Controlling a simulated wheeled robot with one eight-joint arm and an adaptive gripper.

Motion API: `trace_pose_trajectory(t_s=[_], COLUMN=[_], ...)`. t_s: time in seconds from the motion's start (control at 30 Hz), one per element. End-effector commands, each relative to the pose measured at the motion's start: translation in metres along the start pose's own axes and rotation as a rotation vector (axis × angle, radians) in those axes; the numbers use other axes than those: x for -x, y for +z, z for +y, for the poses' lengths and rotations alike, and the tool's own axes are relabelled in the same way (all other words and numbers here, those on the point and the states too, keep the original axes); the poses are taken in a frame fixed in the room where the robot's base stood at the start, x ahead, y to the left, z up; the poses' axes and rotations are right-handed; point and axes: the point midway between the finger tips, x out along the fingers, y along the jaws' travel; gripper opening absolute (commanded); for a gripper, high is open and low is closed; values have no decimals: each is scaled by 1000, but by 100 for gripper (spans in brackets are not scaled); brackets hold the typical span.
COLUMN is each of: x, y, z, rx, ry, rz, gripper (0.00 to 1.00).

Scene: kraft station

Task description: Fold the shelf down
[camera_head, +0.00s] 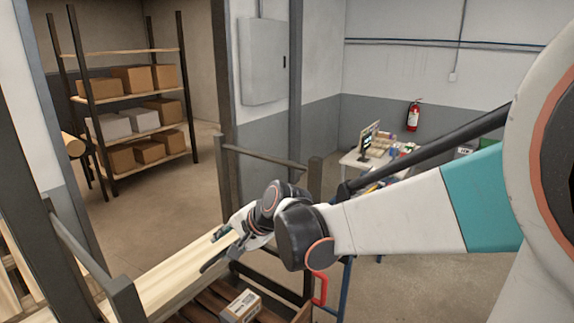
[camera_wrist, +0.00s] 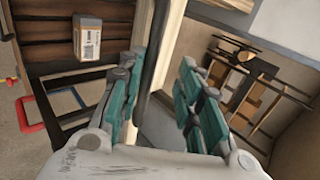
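The shelf (camera_head: 172,279) looks like a light wooden board, running from the lower left toward my gripper in the head view. In the wrist view its pale edge (camera_wrist: 168,42) shows between and beyond my fingertips. My gripper (camera_head: 216,249) is at the shelf's right end in the head view. In the wrist view my gripper (camera_wrist: 162,62) has its two teal-padded fingers spread apart, one on each side of the board's edge. I cannot tell whether either finger touches the board.
A dark frame with a rail (camera_head: 262,155) stands around the shelf. Below is a dark slatted deck with a labelled box (camera_head: 241,306), and a red handle (camera_head: 320,288) beside it. A rack of cartons (camera_head: 128,125) and a cluttered table (camera_head: 370,160) stand farther back.

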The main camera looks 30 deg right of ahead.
Motion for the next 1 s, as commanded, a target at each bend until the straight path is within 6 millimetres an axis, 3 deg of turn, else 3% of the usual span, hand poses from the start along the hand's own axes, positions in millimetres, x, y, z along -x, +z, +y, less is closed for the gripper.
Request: trace_pose_trajectory(t_s=[0.47,1.0], x=[4,38], y=[2,1], z=[0,1], rx=[0,-2], ry=[11,11], rz=[0,1], gripper=[32,32])
